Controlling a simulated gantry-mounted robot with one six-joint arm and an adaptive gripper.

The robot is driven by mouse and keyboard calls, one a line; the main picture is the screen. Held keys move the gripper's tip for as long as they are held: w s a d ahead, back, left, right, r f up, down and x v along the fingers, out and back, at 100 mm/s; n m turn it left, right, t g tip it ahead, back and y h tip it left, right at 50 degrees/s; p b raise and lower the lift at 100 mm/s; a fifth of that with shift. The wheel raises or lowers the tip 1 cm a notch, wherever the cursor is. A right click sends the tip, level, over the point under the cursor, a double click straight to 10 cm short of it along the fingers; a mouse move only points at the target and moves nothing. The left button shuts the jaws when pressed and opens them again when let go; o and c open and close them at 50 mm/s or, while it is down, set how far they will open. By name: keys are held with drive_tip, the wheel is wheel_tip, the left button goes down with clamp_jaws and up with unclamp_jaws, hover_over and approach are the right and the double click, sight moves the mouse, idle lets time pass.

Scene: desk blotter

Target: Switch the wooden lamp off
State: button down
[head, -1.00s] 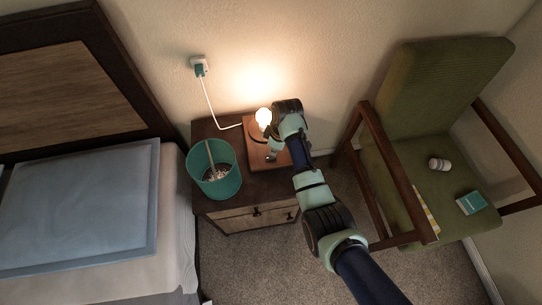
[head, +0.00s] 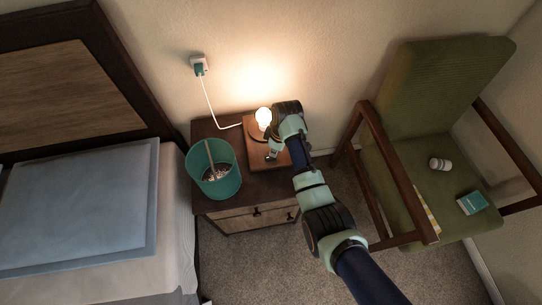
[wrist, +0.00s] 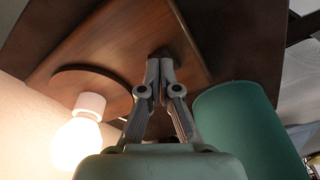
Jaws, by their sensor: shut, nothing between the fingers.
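The wooden lamp stands on the nightstand, with its flat brown base (head: 255,154) and a bare bulb (head: 264,115). The bulb glows and lights the wall behind it. In the wrist view the glowing bulb (wrist: 77,145) is at the lower left and the wooden base (wrist: 115,45) fills the upper middle. My gripper (head: 272,156) is over the front part of the base, shut and empty. In the wrist view its fingertips (wrist: 160,65) are together at a small dark spot on the base, probably the switch, mostly hidden by them. I cannot tell whether they touch it.
A teal bin (head: 228,184) stands on the nightstand (head: 205,130), close left of the base. A white cord (head: 211,107) runs from the lamp to a wall plug (head: 199,68). A green armchair (head: 405,165) is at the right and a bed (head: 165,230) at the left.

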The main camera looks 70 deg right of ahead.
drive_tip(key=shift+f+b, duration=0.35)
drive_tip(key=shift+f, duration=0.35)
wheel_tip(320, 180, up, 7)
drive_tip(key=p, duration=0.8)
drive_tip(key=shift+r, duration=0.15)
idle(0.4)
